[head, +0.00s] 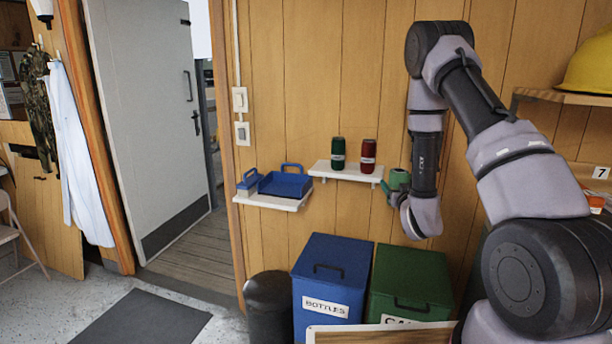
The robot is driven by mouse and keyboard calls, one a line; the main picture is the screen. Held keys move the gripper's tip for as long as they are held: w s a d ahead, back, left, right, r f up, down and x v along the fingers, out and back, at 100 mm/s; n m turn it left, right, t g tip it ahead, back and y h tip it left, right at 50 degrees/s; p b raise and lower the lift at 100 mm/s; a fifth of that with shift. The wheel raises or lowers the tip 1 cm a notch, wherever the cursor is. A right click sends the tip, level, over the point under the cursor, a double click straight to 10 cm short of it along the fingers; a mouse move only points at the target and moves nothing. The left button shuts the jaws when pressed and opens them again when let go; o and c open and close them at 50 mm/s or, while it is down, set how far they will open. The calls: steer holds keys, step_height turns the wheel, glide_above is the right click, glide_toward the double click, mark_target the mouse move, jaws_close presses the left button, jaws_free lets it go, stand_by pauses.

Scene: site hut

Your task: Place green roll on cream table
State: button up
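A green roll-like object (399,177) shows in the head view by the wooden wall, right of the small white shelf. My gripper (394,196) is directly at it, partly hidden behind my own wrist. The fingers are too small and covered to show whether they grip it.
A white shelf (345,172) holds a dark green can (338,155) and a red can (368,156). A lower shelf (270,202) holds a blue tray (285,184). A blue bin (331,275), a green bin (412,278) and a black bin (269,308) stand below.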

mark_target(397, 187)
steer(key=f, duration=0.4)
steer(key=shift+d+f, duration=0.2)
steer(key=shift+a, duration=0.15)
steer(key=shift+r, duration=0.1)
steer(key=shift+s+r, duration=0.15)
steer(key=shift+s, duration=0.1)
steer(key=s, duration=0.1)
steer(key=s+r, duration=0.1)
steer(key=s, duration=0.1)
steer(key=s+r, duration=0.1)
steer(key=shift+s+r, duration=0.15)
steer(key=shift+s, duration=0.2)
steer(key=shift+w+r, duration=0.1)
